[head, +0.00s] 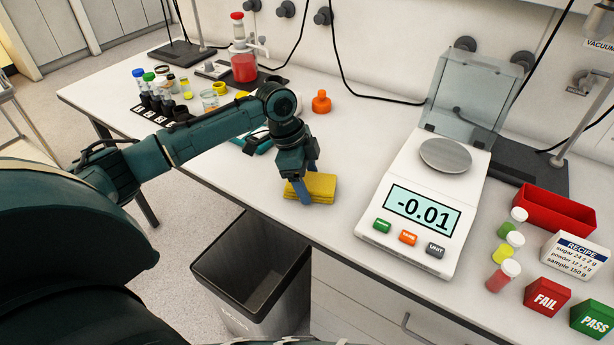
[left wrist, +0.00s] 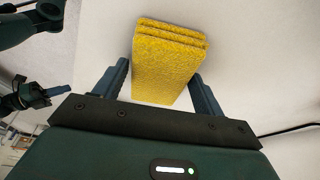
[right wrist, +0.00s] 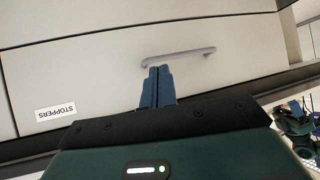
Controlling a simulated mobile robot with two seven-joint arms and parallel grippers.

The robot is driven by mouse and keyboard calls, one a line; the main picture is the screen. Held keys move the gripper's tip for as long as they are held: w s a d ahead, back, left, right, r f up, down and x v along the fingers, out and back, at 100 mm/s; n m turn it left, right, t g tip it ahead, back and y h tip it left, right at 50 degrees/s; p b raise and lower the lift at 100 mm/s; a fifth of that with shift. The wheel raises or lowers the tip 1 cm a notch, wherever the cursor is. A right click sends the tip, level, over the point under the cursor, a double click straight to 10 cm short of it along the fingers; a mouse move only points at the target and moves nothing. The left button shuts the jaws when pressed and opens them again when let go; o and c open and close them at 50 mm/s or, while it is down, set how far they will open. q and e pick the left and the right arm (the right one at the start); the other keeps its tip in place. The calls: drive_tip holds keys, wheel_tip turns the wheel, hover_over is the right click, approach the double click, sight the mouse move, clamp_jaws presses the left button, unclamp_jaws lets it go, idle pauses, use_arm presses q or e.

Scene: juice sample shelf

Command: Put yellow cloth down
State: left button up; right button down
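The yellow cloth (head: 322,186), a folded stack, lies flat on the white table near its front edge, left of the scale. My left gripper (head: 307,181) is over it, pointing down, with one finger in front of the cloth. In the left wrist view the cloth (left wrist: 165,65) lies between two spread fingers (left wrist: 160,80); a gap shows beside the left finger, and the right finger is close to its edge. My right gripper (right wrist: 158,80) has its fingers together, empty, before a drawer front; it is not seen in the head view.
A scale (head: 420,215) reading -0.01 stands to the right. An open bin (head: 215,275) is on the floor below the table edge. An orange stopper (head: 321,103) stands behind the cloth. Vials, a red tray (head: 540,212) and FAIL and PASS blocks are at the right.

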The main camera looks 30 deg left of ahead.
use_arm(q)
drive_tip(key=shift+o, duration=1.2)
drive_tip(key=shift+r, duration=0.1)
drive_tip(key=shift+a+r, duration=0.1)
drive_tip(key=shift+r, duration=0.25)
drive_tip(key=v, duration=1.1)
drive_tip(key=shift+r, duration=0.2)
